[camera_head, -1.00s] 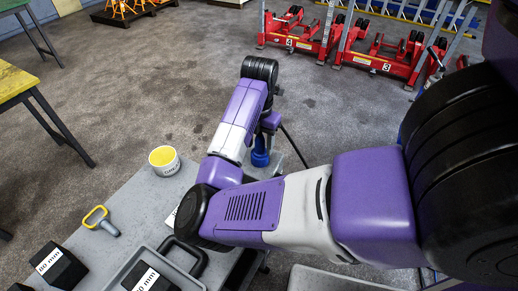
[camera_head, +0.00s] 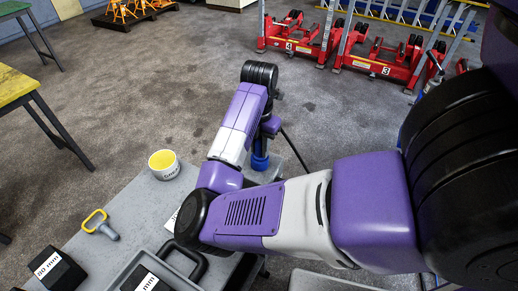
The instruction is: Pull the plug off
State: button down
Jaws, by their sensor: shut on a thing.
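A blue upright thing (camera_head: 260,161) stands at the far right edge of the grey table. My gripper (camera_head: 263,148) points down over it, mostly hidden behind my purple and white wrist. Its jaws are shut at the top of the blue thing. The plug is not clearly visible; it is between the jaws or covered by my wrist. I cannot tell whether it is apart from the blue thing.
On the grey table (camera_head: 140,211) are a white tub with yellow contents (camera_head: 164,165), a yellow-handled tool (camera_head: 100,224), a black block (camera_head: 55,270) and a grey tray (camera_head: 125,278). Red jacks (camera_head: 300,38) stand on the floor behind, with open floor between.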

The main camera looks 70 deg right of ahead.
aim_at(259, 140)
jog(key=shift+r+p, duration=1.5)
jog(key=shift+r, duration=1)
jog(key=shift+r+p, duration=1.5)
jog(key=shift+r, duration=0.95)
